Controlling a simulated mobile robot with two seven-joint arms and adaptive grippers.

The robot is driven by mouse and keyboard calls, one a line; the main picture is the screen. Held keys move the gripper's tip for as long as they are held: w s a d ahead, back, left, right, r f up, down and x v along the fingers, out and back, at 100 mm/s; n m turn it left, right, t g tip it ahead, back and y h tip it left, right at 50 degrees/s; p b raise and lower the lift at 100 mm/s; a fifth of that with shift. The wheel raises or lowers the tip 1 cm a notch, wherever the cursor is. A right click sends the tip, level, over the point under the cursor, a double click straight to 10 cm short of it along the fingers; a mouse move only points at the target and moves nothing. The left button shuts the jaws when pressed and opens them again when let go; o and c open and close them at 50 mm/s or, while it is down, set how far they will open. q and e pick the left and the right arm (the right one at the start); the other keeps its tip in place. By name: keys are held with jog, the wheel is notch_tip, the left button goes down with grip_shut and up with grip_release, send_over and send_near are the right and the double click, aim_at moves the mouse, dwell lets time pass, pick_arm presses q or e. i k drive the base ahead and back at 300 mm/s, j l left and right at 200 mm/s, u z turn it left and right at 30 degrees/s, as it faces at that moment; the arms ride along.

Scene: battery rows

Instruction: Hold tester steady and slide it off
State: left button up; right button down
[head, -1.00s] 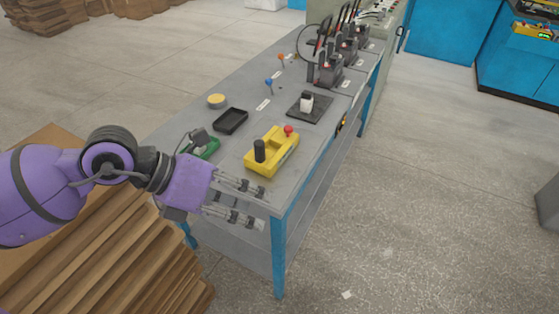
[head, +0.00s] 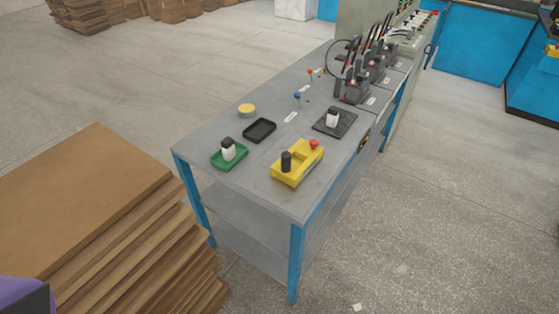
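On the grey bench (head: 215,190) a yellow device (head: 308,165) with a black cylinder at its near left end and a red button at its far right sits close to the near edge. It may be the tester; I cannot tell for sure. A small white block with a black top (head: 228,150) stands upright in a green tray (head: 231,164) left of it. A similar white block (head: 333,118) stands on a dark square plate (head: 347,122) behind it. Neither gripper is in view. Only a purple piece of my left arm shows at the bottom left corner.
An empty black tray (head: 260,130) and a yellow disc (head: 247,110) lie behind the green tray. Blue (head: 297,98) and orange (head: 310,72) knobs stand farther back, near several dark clamp-like units with cables (head: 354,85). Stacked brown sheets (head: 95,200) stand left of the bench.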

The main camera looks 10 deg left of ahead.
aim_at(313, 143)
jog(key=i+l+u, duration=0.1)
jog(key=u, duration=0.35)
jog(key=l+u, duration=0.2)
jog(key=u, duration=0.25)
jog(key=l+u, duration=0.15)
jog(key=u, duration=0.25)
jog(key=l+u, duration=0.3)
jog(key=l, duration=0.2)
jog(key=l+u, duration=0.35)
jog(key=l, duration=0.2)
jog(key=k+l, duration=0.1)
jog(key=l, duration=0.4)
jog(key=k+l+u, duration=0.1)
jog(key=l, duration=0.4)
jog(key=k+l, duration=0.1)
jog(key=l, duration=0.35)
jog(key=k+l+u, duration=0.1)
jog(key=l, duration=0.4)
